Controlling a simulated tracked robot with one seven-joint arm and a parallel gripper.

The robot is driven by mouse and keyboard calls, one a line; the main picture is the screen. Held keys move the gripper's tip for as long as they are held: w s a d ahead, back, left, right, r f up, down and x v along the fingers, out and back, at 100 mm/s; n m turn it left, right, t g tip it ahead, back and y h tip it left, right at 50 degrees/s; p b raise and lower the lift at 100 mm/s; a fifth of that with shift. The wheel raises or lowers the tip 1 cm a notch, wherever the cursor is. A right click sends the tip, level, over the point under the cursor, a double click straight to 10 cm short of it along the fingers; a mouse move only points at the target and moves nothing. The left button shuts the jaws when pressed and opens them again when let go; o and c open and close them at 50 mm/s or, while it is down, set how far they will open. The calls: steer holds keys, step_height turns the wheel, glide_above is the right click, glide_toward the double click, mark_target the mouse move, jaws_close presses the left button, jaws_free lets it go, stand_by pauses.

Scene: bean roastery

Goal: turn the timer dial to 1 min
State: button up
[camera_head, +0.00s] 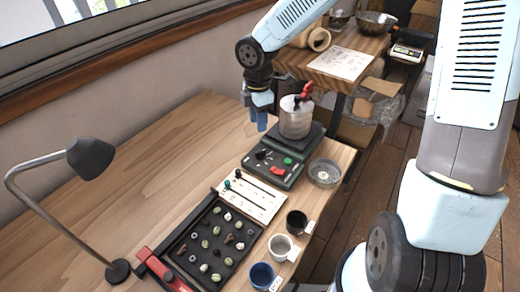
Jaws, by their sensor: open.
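A dark green control box (273,170) sits near the right edge of the wooden table. Its top carries a small black knob-like part (261,154), which looks like the timer dial, a green button (288,161) and a red part (278,171). The dial's marks and pointer are too small to read. My gripper (262,124) points down behind and above the box, left of the white canister. It is open, appears empty and looks apart from the dial. One finger mostly hides the other.
A white canister (295,124) with a red handle stands on a dark base behind the box. A metal bowl (325,172) is to its right. In front are a white panel with levers (254,199), a sorting tray (245,258) and several cups. The table's left side is clear beyond a lamp (90,157).

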mark_target(259, 152)
step_height(259, 152, down, 13)
steer(key=shift+r, duration=0.1)
stand_by(0.4)
steer(key=shift+c, duration=0.3)
jaws_close()
steer(key=shift+d, duration=0.35)
steer(key=shift+a, duration=0.15)
